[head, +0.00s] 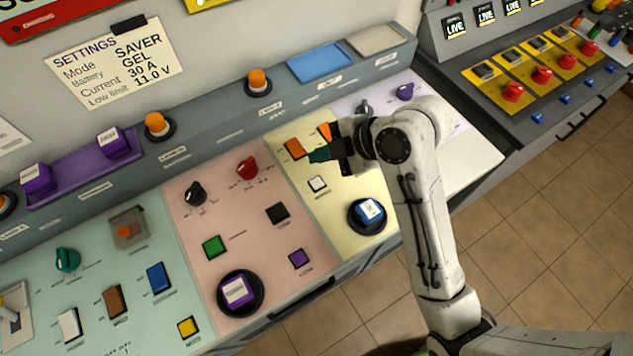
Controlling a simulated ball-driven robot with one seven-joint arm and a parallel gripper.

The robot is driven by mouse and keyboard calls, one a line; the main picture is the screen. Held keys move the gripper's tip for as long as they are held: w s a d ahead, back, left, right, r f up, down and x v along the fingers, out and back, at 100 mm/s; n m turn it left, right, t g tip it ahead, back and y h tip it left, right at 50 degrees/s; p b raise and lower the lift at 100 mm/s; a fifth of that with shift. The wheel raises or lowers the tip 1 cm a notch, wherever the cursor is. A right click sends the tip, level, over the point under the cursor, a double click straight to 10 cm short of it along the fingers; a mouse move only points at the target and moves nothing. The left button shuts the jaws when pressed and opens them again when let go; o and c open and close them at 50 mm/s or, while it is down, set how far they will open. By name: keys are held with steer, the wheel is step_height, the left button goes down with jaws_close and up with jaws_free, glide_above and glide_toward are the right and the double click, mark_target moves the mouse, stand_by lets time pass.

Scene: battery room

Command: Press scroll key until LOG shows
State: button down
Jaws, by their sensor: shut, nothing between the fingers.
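My gripper (338,150) is shut and empty over the yellow panel section (338,203), at the end of my white arm. An orange key (293,148) lies just left of it. A second orange patch (325,131) shows beside the gripper, partly covered. A teal piece (319,155) shows at the fingers; I cannot tell whether it is a fingertip or a knob. A white key (317,184) sits below the gripper, clear of it. Key labels are too small to read, so I cannot tell which is the scroll key. I see no readable LOG.
A blue-and-white block (369,210) sits in a black ring on the yellow section. Knobs and keys fill the pink section (233,204). Small LIVE displays (455,28) stand at the upper right, above yellow plates with red knobs (513,92). A SETTINGS card (118,65) hangs behind.

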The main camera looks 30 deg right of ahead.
steer(key=b, duration=0.6)
glide_above(321, 184)
step_height(321, 184, down, 6)
steer(key=shift+f, duration=0.75)
steer(key=shift+f, duration=0.2)
stand_by(0.9)
steer(key=shift+f, duration=0.2)
steer(key=shift+f+b, duration=0.35)
steer(key=shift+f, duration=0.1)
stand_by(1.0)
steer(key=shift+r, duration=0.1)
steer(key=shift+r+p, duration=0.75)
steer(key=shift+p, duration=0.25)
steer(key=shift+r, duration=0.1)
